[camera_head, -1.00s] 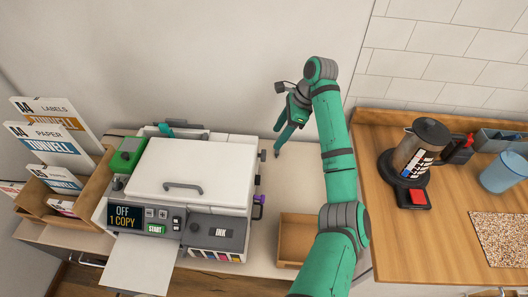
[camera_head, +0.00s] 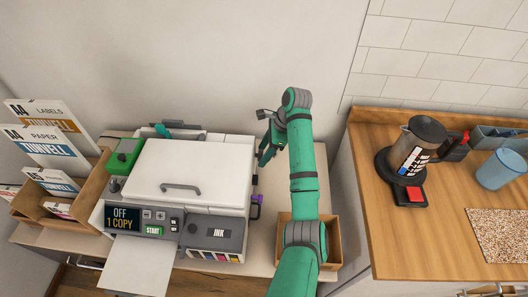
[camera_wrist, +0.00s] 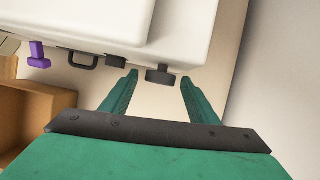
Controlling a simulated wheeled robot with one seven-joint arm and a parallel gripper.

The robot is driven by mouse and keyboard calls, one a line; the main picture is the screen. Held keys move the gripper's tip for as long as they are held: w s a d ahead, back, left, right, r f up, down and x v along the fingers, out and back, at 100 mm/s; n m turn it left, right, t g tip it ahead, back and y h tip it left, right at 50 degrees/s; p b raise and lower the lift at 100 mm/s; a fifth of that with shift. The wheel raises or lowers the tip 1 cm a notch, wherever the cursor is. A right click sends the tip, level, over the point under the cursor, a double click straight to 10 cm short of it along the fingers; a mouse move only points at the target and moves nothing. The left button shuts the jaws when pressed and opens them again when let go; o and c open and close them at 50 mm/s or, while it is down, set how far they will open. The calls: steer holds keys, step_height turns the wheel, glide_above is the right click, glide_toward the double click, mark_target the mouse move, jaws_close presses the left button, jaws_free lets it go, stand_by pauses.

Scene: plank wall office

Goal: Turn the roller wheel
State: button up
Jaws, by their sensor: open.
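The white printer (camera_head: 195,165) stands on the counter, its display reading "OFF 1 COPY". In the wrist view, a dark grey knob (camera_wrist: 161,76), which looks like the roller wheel, sticks out from the printer's side. It is hard to make out in the head view. My gripper (camera_head: 263,160) is at the printer's right side, near its back corner. In the wrist view my gripper (camera_wrist: 159,82) is open and empty. The knob appears between its two green fingertips; I cannot tell whether it lies between them in depth.
A black loop handle (camera_wrist: 78,60) and a purple lever (camera_wrist: 38,58) are on the same printer side. A cardboard box (camera_head: 330,240) stands right of the printer, partly behind my arm. A wooden counter (camera_head: 420,245) with a coffee maker (camera_head: 415,150) is further right.

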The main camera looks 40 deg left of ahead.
steer(key=c, duration=1)
steer(key=shift+c, duration=0.2)
steer(key=shift+s, duration=0.1)
steer(key=t, duration=0.1)
steer(key=t+y, duration=0.2)
steer(key=shift+s+d+f+n, duration=0.15)
steer(key=shift+s+d+n, duration=0.1)
steer(key=shift+s+n, duration=0.15)
steer(key=t, duration=0.1)
steer(key=t+y, duration=0.1)
steer(key=y, duration=0.1)
steer(key=shift+s+d+f+n+t, duration=0.2)
steer(key=shift+s+n+t, duration=0.1)
steer(key=shift+t, duration=0.1)
steer(key=t+y, duration=0.2)
steer(key=shift+s+d+f+n+t, duration=0.1)
steer(key=shift+f+n+t, duration=0.2)
steer(key=shift+n, duration=0.1)
steer(key=shift+f+n+t+y, duration=0.1)
steer(key=shift+n+t+y, duration=0.3)
steer(key=shift+t+y, duration=0.55)
